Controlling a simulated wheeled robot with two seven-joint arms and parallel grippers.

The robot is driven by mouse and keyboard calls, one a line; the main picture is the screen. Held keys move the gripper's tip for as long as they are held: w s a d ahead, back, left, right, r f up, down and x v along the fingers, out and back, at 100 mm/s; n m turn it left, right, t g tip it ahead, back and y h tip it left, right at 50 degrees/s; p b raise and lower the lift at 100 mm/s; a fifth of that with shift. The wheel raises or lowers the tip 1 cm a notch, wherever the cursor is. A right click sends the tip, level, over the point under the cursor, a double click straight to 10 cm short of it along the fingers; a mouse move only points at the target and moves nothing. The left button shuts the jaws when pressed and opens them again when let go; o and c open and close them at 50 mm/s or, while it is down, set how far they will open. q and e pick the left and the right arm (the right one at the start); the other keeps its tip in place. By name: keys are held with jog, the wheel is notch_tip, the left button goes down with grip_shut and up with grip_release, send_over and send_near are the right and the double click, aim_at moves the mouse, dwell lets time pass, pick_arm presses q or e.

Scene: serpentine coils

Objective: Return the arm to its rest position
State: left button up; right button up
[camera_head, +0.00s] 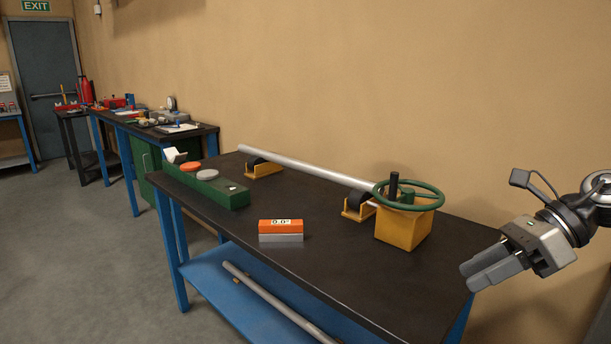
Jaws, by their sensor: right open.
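My right gripper (484,271) is at the right edge of the view, beside the right end of the black workbench (345,275). Its two grey fingers point left and hold nothing. The arm behind it runs out of the picture on the right. My left gripper is not in view. On the bench, a long grey tube (305,167) rests on yellow supports (264,168). Its right end meets a yellow box (403,231) with a green handwheel (409,196) on top. My right gripper is apart from all of these.
An orange and grey digital level (281,230) stands near the bench's front edge. A green tray (207,186) with small items lies at the left end. Another tube (278,302) lies on the blue lower shelf (222,279). The floor at left (75,250) is clear.

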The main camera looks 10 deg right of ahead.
jog(key=a+f+m+t+h+p, duration=0.1)
jog(key=a+f+m+t, duration=0.2)
jog(key=f+m+t, duration=0.65)
jog(key=a+f+m+t+p, duration=0.2)
jog(key=f+m, duration=0.5)
jog(key=m, duration=0.8)
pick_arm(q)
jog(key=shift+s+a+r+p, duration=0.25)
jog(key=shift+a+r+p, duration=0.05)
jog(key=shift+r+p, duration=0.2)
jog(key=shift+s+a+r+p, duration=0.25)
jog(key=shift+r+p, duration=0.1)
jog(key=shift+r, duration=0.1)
pick_arm(e)
jog(key=s+a+f+m+g+h, duration=0.4)
jog(key=s+a+f+m, duration=0.7)
jog(key=m, duration=0.8)
notch_tip(320, 180, down, 3)
jog(key=shift+s+a+f+g+h, duration=0.2)
jog(key=shift+a+g+h, duration=0.15)
jog(key=shift+a+h, duration=0.75)
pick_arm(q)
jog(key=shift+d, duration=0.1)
